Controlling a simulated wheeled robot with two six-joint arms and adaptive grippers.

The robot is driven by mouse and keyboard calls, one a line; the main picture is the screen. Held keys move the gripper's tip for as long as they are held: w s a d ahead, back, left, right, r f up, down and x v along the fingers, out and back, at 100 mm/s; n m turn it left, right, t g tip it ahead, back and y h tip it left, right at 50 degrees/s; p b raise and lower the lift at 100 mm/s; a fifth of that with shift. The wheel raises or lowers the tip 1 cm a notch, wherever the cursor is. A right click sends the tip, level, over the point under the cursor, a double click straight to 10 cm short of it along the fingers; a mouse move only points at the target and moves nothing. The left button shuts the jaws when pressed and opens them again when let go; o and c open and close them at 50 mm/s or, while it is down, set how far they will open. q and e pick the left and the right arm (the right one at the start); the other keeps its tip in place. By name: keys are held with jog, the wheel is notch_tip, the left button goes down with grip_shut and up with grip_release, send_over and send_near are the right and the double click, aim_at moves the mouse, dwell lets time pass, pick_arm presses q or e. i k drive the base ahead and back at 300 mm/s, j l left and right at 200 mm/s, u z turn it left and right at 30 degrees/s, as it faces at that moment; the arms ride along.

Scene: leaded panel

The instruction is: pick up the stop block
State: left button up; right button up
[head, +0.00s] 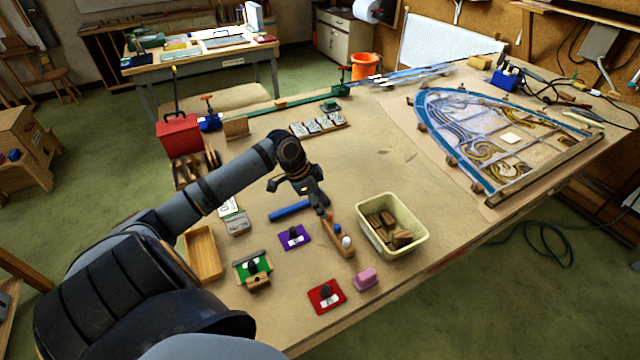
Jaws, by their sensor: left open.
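My left gripper (319,204) is open and empty. It hangs over the middle of the table, above the far end of a narrow wooden holder (339,238) with blue and white knobs. Several brown wooden blocks (388,224) lie in a cream tub (421,243), just right of the gripper. No label marks one as the stop block, so I cannot tell which piece it is. A pink block (366,279) lies on the table in front of the tub. My right gripper is not in view.
A blue cylinder (289,210), a purple mat (294,237), a red mat (326,295), a green-topped wooden stand (252,269) and an empty wooden tray (203,254) lie nearby. The leaded panel (500,145) lies at right. The table (375,165) is bare beyond the tub.

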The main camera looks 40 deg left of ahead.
aim_at(258, 281)
jog(key=k+l, duration=1.2)
jog(key=l, duration=0.15)
